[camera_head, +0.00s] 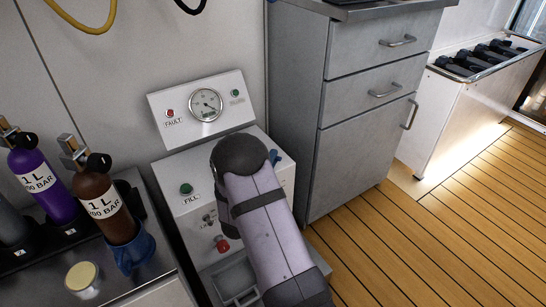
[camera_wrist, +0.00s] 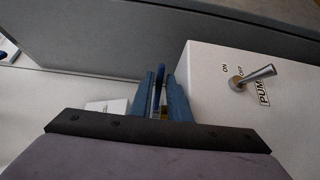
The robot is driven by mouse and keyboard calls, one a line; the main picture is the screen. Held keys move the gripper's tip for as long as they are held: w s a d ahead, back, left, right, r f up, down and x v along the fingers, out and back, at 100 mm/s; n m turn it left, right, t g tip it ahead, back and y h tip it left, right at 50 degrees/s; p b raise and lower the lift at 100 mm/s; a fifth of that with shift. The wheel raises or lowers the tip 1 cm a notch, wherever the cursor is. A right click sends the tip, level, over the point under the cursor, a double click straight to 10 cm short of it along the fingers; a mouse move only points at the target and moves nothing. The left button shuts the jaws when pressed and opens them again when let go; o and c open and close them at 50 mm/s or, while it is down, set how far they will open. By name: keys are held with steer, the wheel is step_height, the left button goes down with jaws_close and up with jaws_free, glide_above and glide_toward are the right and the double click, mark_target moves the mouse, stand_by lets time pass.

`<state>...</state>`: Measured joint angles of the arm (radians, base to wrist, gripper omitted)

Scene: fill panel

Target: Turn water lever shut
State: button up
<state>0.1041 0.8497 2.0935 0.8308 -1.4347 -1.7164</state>
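In the wrist view a thin dark blue lever (camera_wrist: 158,88) stands between the two blue fingers of my gripper (camera_wrist: 160,92). The fingers are apart, one on each side of it, and narrow gaps seem to show. Whether either finger touches it is unclear. A bit of brass-coloured metal shows low between the fingers. In the head view my arm covers the right part of the white fill panel (camera_head: 180,205). A small blue piece (camera_head: 274,157) shows just right of my arm's dark rounded joint; I cannot tell if it is the lever or a fingertip.
A pump toggle switch (camera_wrist: 255,77) marked ON and OFF sits right of my fingers. The panel bears a gauge (camera_head: 205,104), a green FILL button (camera_head: 186,188) and a red knob (camera_head: 221,244). Bottles (camera_head: 103,207) stand left; a grey drawer cabinet (camera_head: 350,150) stands close on the right.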

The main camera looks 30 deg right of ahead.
steer(key=shift+p+v, duration=0.8)
steer(key=shift+v, duration=2.05)
